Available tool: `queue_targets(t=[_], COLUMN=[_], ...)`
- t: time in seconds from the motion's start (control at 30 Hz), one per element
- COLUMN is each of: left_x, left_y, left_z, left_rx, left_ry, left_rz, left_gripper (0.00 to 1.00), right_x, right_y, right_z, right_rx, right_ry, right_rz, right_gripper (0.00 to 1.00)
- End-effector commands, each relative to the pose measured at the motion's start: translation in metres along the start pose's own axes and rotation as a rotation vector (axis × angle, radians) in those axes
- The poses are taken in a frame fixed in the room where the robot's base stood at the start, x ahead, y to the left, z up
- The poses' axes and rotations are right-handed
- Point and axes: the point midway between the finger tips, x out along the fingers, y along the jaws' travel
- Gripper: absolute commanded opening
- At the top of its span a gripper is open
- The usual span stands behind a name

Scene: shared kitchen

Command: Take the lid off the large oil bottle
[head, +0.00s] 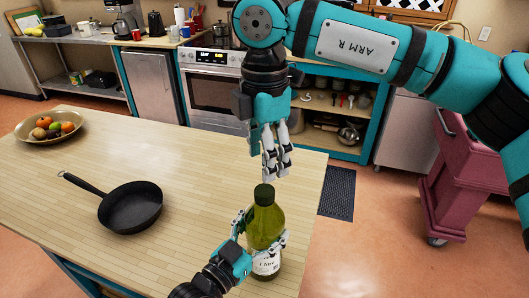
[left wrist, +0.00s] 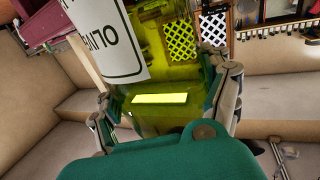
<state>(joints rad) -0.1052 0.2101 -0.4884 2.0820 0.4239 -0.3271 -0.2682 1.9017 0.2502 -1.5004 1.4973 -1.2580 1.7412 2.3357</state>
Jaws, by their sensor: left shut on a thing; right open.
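The large oil bottle (head: 267,222) is green glass with a white label and stands upright near the table's right edge. Its dark lid (head: 264,192) is on the neck. My left gripper (head: 262,244) is shut around the bottle's body from the lower left. The bottle (left wrist: 160,90) also fills the middle of the left wrist view, between the fingers of my left gripper (left wrist: 172,105). My right gripper (head: 277,176) points down, open and empty, just above the lid and slightly to its right. I see a small gap between its fingertips and the lid.
The wooden table (head: 180,160) also holds a black frying pan (head: 131,207) and a bowl of fruit (head: 28,127) at the far left. Behind stand a stove (head: 213,90) and open shelves. A red cart (head: 460,180) stands at the right.

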Motion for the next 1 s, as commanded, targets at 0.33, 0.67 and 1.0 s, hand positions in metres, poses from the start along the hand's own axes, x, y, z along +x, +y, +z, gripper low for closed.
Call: queue_targets(t=[0.33,0.67,1.0], left_x=[0.0,0.0,0.0], left_y=[0.0,0.0,0.0], left_z=[0.001,0.001,0.002], left_rx=[0.001,0.001,0.001], left_ry=[-0.003,-0.004,-0.004], left_rz=[0.0,0.0,0.0], left_gripper=[0.0,0.0,0.0], right_x=[0.034,0.075,0.08], right_y=[0.0,0.0,0.0], right_z=[0.0,0.0,0.0], right_rx=[0.051,0.051,0.051], right_ry=[0.001,0.0,0.0], right_rz=[-0.002,0.0,0.0], right_gripper=[0.55,0.55,0.55])
